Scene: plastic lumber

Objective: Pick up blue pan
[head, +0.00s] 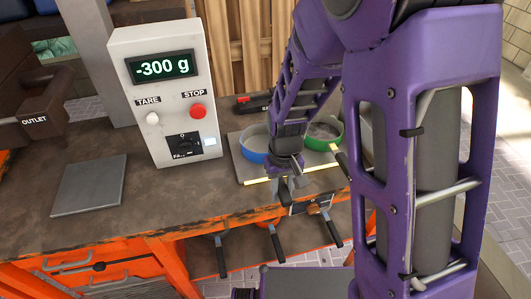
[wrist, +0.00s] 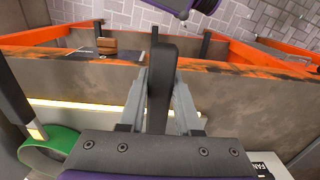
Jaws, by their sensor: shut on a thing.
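The blue pan (head: 254,146) is a round pan with a blue rim, at the left of the grey plate on the bench. My arm hides part of it and its handle in the head view. My gripper (head: 289,186) is over the bench's front edge. In the wrist view my gripper (wrist: 161,88) is shut on a black handle (wrist: 160,62), which appears to be the blue pan's. I cannot tell whether the pan is clear of the plate. The green pan (head: 334,143) stands close on the right, and its rim also shows in the wrist view (wrist: 50,150).
A scale box (head: 160,90) reading -300 g stands left of the pans. A flat grey plate (head: 90,184) lies on the bench (head: 140,205) further left. Several black-handled tools hang below the orange front edge. The green pan's handle (head: 342,164) juts forward near my arm.

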